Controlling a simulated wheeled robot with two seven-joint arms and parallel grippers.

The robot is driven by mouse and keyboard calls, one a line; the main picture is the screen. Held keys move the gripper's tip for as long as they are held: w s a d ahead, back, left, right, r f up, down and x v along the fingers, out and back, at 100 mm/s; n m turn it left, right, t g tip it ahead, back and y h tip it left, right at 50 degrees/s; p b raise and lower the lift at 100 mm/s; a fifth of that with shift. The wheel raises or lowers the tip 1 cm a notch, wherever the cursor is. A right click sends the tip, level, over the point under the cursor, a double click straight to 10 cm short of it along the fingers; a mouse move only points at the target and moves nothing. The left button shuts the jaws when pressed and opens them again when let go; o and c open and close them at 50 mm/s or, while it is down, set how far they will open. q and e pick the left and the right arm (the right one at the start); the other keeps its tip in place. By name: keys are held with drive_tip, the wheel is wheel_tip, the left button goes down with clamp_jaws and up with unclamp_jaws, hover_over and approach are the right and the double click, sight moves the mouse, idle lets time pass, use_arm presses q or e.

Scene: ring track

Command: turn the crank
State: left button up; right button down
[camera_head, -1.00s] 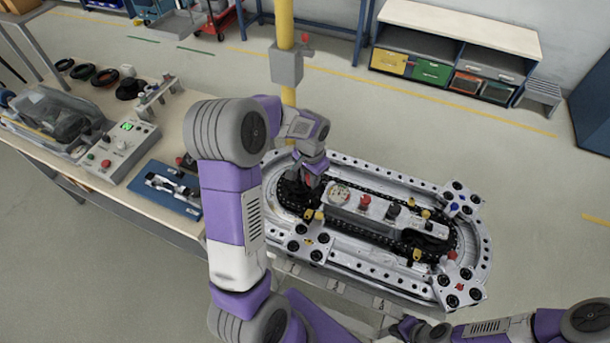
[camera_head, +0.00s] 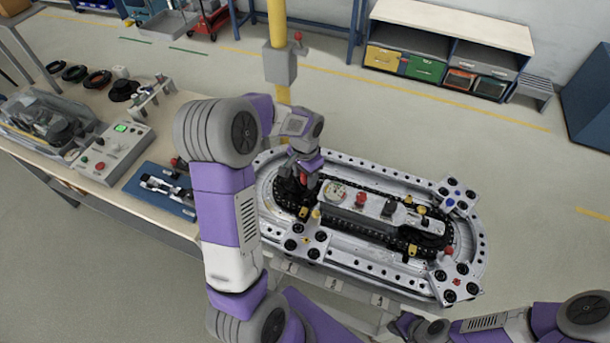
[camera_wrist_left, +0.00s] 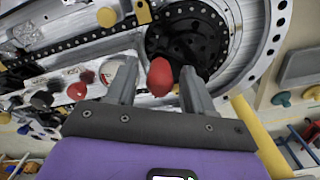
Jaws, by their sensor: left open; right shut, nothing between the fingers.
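The crank shows in the left wrist view as a black round wheel (camera_wrist_left: 193,40) with a red knob (camera_wrist_left: 159,77). In the left wrist view, the left gripper (camera_wrist_left: 158,84) is open, with one finger on each side of the red knob. A gap shows on both sides of the knob. My right gripper (camera_head: 405,326) is shut and empty, low in front of the track.
A black chain with yellow pieces (camera_head: 422,210) runs round the track, with a central panel of knobs (camera_head: 361,200). A workbench (camera_head: 165,224) with a control box (camera_head: 115,150) stands at left. A yellow post (camera_head: 278,25) rises behind the track. The floor at right is clear.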

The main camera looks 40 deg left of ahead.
use_arm(q)
wheel_tip(320, 180, up, 7)
drive_tip(key=shift+f, duration=0.1)
idle(0.7)
